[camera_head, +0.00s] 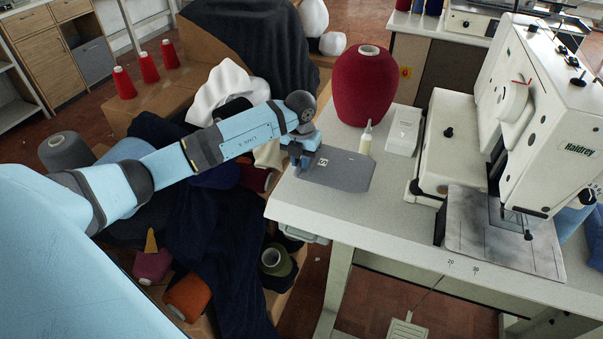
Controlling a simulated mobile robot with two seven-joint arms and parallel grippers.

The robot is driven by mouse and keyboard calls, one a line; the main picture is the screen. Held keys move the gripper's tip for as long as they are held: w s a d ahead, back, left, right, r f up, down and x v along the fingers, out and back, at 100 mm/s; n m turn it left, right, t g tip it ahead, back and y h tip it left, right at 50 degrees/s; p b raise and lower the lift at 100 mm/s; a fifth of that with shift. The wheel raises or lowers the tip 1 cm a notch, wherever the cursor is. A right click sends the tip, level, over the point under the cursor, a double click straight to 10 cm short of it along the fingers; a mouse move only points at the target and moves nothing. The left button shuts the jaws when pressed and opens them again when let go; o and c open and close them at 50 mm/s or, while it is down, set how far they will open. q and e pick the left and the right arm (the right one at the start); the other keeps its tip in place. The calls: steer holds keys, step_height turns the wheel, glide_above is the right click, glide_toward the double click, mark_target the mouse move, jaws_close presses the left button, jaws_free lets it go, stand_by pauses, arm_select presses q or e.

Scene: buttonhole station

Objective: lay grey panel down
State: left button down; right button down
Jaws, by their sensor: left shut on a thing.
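The grey panel (345,171) is a flat, dark grey piece with a small white mark near its left end. It is over the left part of the white sewing table (300,200), roughly level with the top. I cannot tell whether it touches the table all over or hangs slightly above it. My left gripper (301,163) comes in from the left and is shut on the panel's left end. The wrist above hides part of the fingers. My right gripper is not in view.
A red thread cone (364,88), a small bottle (366,138) and a white box (403,130) stand just behind the panel. The Haldrey sewing machine (545,110) fills the table's right. Cloth and cones crowd the left; the table front is clear.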

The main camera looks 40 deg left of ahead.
mark_target(301, 172)
arm_select(q)
step_height(301, 172, down, 5)
steer(key=shift+r, duration=0.15)
steer(key=shift+f, duration=0.2)
